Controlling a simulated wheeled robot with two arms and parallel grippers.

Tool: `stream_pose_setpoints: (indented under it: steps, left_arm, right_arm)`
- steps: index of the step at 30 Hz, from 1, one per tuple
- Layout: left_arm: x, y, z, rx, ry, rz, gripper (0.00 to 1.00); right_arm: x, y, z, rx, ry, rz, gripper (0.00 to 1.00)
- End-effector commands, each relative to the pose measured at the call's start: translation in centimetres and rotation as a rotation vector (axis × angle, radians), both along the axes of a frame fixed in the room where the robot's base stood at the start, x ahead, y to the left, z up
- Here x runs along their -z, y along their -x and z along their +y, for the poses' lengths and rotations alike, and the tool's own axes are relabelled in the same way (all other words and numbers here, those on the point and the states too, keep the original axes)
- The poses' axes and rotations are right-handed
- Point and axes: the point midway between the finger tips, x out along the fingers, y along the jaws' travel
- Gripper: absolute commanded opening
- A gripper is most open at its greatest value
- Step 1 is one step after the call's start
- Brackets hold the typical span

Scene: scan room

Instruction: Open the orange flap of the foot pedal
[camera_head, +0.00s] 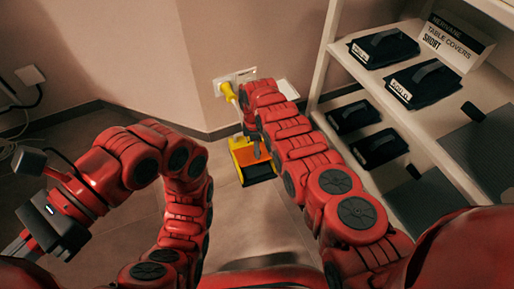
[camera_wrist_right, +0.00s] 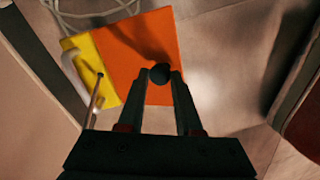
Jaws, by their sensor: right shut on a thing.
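The foot pedal (camera_head: 240,154) stands on the floor near the wall, with a yellow body, an orange flap and a black front part (camera_head: 258,173). The orange flap (camera_wrist_right: 125,50) fills much of the right wrist view, with the yellow body (camera_wrist_right: 84,62) at its left. My right gripper (camera_wrist_right: 160,80) is shut on a dark round knob (camera_wrist_right: 160,73) in front of the flap; I cannot tell how the knob joins it. The flap's angle is unclear. My left gripper (camera_head: 20,246) is at the far left, away from the pedal, its fingers mostly hidden.
A white shelf unit (camera_head: 322,55) with black packs stands at the right. A yellow-handled plug (camera_head: 228,92) is at a wall socket behind the pedal. Cables (camera_head: 12,150) lie at the left wall. The floor in front of the pedal is clear.

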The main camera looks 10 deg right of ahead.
Motion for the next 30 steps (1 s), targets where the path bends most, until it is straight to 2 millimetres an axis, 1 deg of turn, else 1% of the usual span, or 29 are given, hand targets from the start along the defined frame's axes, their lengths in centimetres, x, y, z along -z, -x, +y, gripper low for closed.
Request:
stream_pose_setpoints:
  steps: [1, 22, 23, 27, 30]
  left_arm:
    - [0.03, 0.0, 0.0, 0.0, 0.0, 0.0, 0.0]
    - [0.03, 0.01, -0.01, 0.0, 0.0, 0.0, 0.0]
    - [0.03, 0.01, -0.01, -0.001, 0.0, 0.0, 0.0]
    - [0.04, 0.01, -0.01, 0.0, 0.0, 0.0, 0.0]
    - [0.02, 0.01, -0.01, 0.0, 0.0, 0.0, 0.0]
  right_arm:
    - [-0.06, -0.27, -0.13, 0.002, 0.0, -0.008, 0.0]
    - [-0.01, -0.22, -0.18, 0.003, 0.001, -0.007, 0.0]
    - [-0.01, -0.22, -0.18, 0.003, 0.001, -0.007, 0.39]
    - [0.0, -0.15, -0.13, 0.002, 0.001, -0.005, 0.64]
    - [0.01, -0.1, -0.09, 0.001, 0.0, -0.003, 0.64]
